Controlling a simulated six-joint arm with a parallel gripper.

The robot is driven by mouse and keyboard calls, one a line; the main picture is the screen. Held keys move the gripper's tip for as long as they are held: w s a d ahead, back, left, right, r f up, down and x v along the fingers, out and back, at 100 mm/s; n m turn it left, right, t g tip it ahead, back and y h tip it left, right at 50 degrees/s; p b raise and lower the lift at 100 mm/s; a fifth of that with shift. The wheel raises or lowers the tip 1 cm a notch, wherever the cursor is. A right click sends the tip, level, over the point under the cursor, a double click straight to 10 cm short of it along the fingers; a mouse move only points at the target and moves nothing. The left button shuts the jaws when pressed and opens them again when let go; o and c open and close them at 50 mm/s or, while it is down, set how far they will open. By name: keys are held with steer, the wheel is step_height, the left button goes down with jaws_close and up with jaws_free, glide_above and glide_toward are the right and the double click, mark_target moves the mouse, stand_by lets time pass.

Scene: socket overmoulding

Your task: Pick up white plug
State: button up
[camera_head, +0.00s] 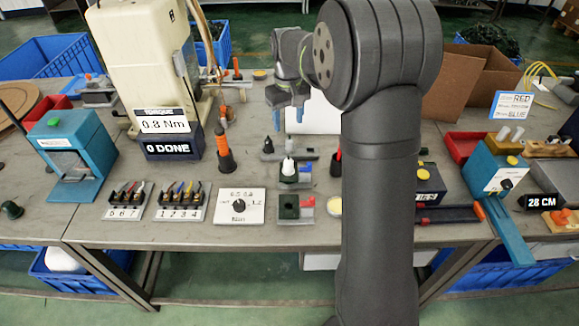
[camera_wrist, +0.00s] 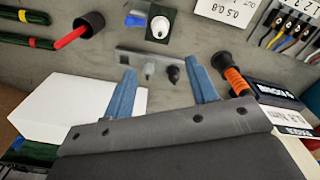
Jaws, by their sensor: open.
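A white plug (camera_head: 289,166) stands upright in a dark green and grey holder (camera_head: 287,179) near the middle of the table. The wrist view shows the same white plug (camera_wrist: 160,27) at the top, beyond my fingertips. My gripper (camera_head: 288,117) is open and empty, with its blue fingers pointing down, above and behind the plug. In the wrist view my gripper (camera_wrist: 162,66) has its fingers spread over a grey bar (camera_wrist: 125,57). This bar bears a pale grey plug (camera_wrist: 150,69) and a dark plug (camera_wrist: 173,74).
A second green holder (camera_head: 289,208) stands in front of the white plug. An orange-and-black screwdriver (camera_head: 224,153) stands upright to the left. A white panel (camera_wrist: 80,105) is beside my gripper.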

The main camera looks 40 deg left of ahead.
mark_target(289, 161)
step_height(289, 161, down, 18)
steer(key=shift+r+n, duration=0.25)
steer(key=shift+n, duration=0.85)
steer(key=shift+c, duration=0.4)
steer(key=c, duration=1)
